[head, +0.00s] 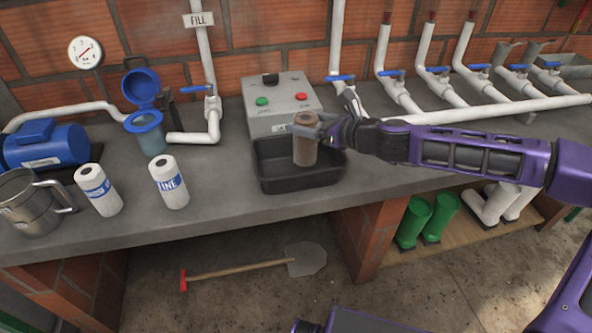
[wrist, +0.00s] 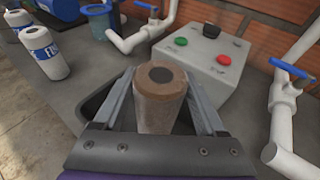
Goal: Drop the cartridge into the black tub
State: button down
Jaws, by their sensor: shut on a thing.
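My gripper (head: 318,130) is shut on a brown, dirty-looking cylindrical cartridge (head: 305,150) with a dark hole in its top. The cartridge is upright between the two fingers, and it also fills the middle of the wrist view (wrist: 160,98). The black tub (head: 292,183) stands on the grey counter, in front of the control box. In the head view the cartridge overlaps the tub's opening. Its lower end appears at or just inside the tub, but I cannot tell if it touches the bottom. In the wrist view the tub (wrist: 97,106) is mostly hidden by my gripper.
A grey control box (head: 280,101) with green and red buttons stands behind the tub. Two white cartridges with blue labels (head: 169,182) (head: 98,190) and an open blue-lidded filter housing (head: 148,130) are to the left. White pipes with blue valves (head: 392,73) run behind and right.

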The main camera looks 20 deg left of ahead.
notch_tip(320, 180, down, 3)
jog(key=shift+f+b, duration=0.2)
jog(key=shift+b, duration=0.9)
jog(key=shift+r, duration=0.1)
grip_release()
jog(key=shift+d, duration=0.15)
jog(key=p+v, duration=0.3)
jog(key=v, duration=1.4)
